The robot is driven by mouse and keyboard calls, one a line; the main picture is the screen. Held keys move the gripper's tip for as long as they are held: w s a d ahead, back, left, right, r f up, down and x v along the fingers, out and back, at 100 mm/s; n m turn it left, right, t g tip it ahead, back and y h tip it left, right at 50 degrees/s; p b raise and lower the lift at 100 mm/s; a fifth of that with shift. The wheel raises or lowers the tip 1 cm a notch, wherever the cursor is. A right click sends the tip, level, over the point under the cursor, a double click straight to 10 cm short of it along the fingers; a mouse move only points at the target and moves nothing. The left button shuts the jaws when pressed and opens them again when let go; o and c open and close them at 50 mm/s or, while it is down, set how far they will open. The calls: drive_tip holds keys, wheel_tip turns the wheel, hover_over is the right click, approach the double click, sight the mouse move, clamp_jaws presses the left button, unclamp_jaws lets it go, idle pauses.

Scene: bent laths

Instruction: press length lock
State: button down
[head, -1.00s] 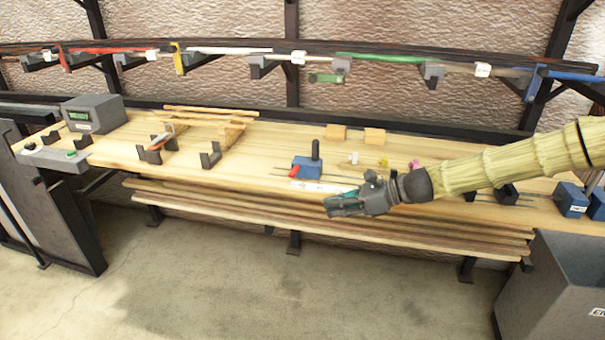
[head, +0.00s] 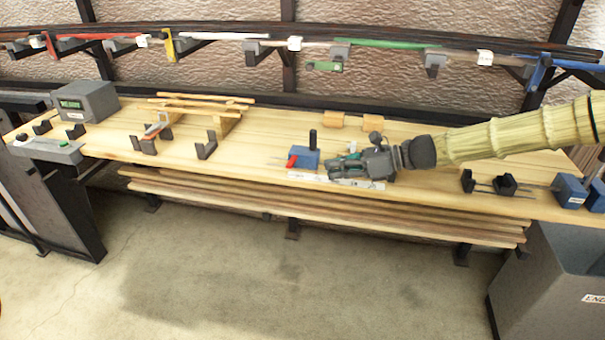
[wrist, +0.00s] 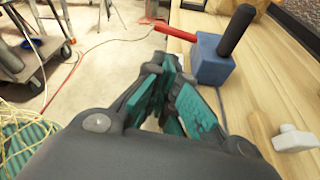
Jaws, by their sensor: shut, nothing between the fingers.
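A blue block (head: 304,158) with a red lever (head: 291,161) and an upright black handle (head: 313,140) sits on the workbench near its front edge. I cannot tell for certain which part is the length lock. My gripper (head: 333,171) is shut and empty, just right of and in front of the block, over the bench edge. In the wrist view my closed teal-padded fingers (wrist: 163,70) point toward the block (wrist: 211,60). The red lever (wrist: 174,32) sticks out to the left ahead of the fingertips, and the black handle (wrist: 236,30) leans right. A gap to the block seems to show.
A white ruler-like strip (head: 305,176) lies along the bench front. Two wooden blocks (head: 333,119) stand behind. A small white piece (wrist: 294,139) sits right of my gripper in the wrist view. Black holders (head: 206,146) stand left; a grey bin (head: 555,280) stands right.

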sight(292, 162)
drive_tip(key=shift+a, duration=0.1)
drive_tip(key=x, duration=0.9)
drive_tip(key=shift+a+f, duration=0.1)
drive_tip(key=shift+a, duration=0.25)
